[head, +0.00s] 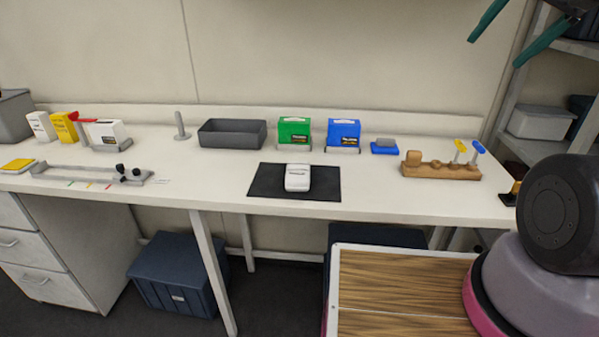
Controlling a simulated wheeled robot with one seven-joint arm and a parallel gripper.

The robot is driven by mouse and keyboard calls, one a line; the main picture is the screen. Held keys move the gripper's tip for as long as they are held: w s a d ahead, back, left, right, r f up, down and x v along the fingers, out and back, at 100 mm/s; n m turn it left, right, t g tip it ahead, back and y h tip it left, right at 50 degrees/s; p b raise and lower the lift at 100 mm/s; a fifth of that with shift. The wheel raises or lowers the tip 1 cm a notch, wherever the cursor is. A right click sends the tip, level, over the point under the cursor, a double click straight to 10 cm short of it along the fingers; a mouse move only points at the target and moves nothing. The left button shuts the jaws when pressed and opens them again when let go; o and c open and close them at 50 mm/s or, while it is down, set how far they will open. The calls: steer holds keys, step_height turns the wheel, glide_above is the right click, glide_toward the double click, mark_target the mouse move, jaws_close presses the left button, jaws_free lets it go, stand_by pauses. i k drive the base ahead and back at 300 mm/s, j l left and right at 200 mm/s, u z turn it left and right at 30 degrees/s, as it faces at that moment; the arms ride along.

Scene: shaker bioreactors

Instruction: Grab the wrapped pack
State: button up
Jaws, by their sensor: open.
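The wrapped pack (298,177) is a small white packet with faint dark print, lying on a black mat (262,181) on the white bench. Nothing covers it. My gripper (493,53) shows at the upper right edge of the head view, with two green fingers spread apart and nothing between them. It is well up and to the right of the pack, not touching it. The rest of the gripper is partly cut off by the frame.
Behind the mat stand a grey bin (232,134), a green box (294,130) and a blue box (343,132). A wooden block with tools (440,171) is to the right. Bare bench (210,185) lies left of the mat. A wood-topped surface (400,290) is in front.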

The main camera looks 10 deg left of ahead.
mark_target(297, 178)
steer(key=k+j, duration=0.2)
steer(key=j, duration=0.15)
steer(key=k+j, duration=0.4)
steer(key=j, duration=0.25)
steer(key=k+j, duration=0.2)
steer(key=j, duration=0.15)
steer(key=u, duration=0.05)
